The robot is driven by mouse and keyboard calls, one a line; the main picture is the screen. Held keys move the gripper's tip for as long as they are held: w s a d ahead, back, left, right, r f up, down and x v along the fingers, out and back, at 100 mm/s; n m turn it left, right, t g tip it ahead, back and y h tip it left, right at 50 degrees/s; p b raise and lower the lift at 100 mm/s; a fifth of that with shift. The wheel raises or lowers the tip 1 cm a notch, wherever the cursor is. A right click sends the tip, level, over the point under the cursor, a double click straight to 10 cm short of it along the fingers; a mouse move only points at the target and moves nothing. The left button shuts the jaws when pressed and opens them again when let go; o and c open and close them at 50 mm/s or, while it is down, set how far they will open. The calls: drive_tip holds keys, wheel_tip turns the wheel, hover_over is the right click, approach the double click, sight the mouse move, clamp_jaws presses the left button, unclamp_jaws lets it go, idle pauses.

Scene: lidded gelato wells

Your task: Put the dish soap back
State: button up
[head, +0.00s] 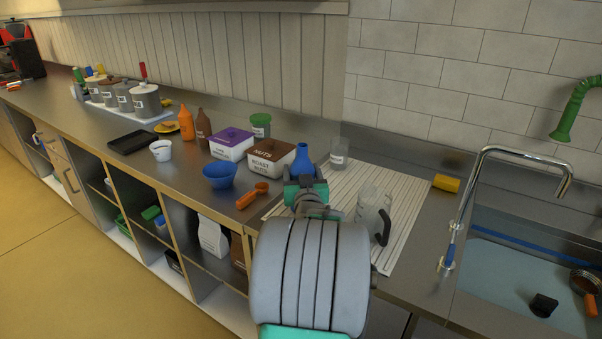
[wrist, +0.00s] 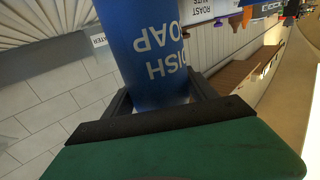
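The dish soap is a blue bottle (head: 303,159) with a narrow top. It looks upright in the head view, at the left edge of the ribbed white drying mat (head: 408,215). In the wrist view the bottle (wrist: 150,45) shows its white "DISH SOAP" lettering upside down. My gripper (head: 304,182) is shut on the bottle, with a dark finger on each side of it in the wrist view (wrist: 160,97). My gripper and arm hide the bottle's lower part in the head view, so I cannot tell whether it touches the counter.
A clear pitcher (head: 371,211) and a clear cup (head: 339,152) stand on the mat. A nuts box (head: 271,157), a blue bowl (head: 219,176) and an orange scoop (head: 252,195) are to the left.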

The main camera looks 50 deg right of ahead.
drive_tip(key=o, duration=0.4)
drive_tip(key=shift+c, duration=0.2)
drive_tip(key=shift+r, duration=0.25)
drive_tip(key=shift+s+a+f, duration=0.1)
drive_tip(key=shift+s+a, duration=0.15)
drive_tip(key=shift+a, duration=0.05)
drive_tip(key=b+v, duration=0.1)
drive_tip(key=v, duration=1)
drive_tip(key=w+a+f+n+g+y, duration=0.1)
drive_tip(key=w+a+f+n+y, duration=0.3)
drive_tip(key=a, duration=0.6)
drive_tip(key=w+a+f+n+g+y, duration=0.1)
drive_tip(key=w+a+f+n+y, duration=0.1)
drive_tip(key=w+a+f+y, duration=0.6)
drive_tip(key=s+a+f+n+g, duration=0.1)
drive_tip(key=s+a+g, duration=0.3)
drive_tip(key=a, duration=0.7)
drive_tip(key=s+a+f+n+g+y, duration=0.1)
drive_tip(key=s+a+g, duration=0.3)
drive_tip(key=s+a, duration=0.5)
drive_tip(key=shift+s+a+f+n, duration=0.15)
drive_tip(key=shift+s+a+n, duration=0.15)
drive_tip(key=shift+a+n, duration=0.55)
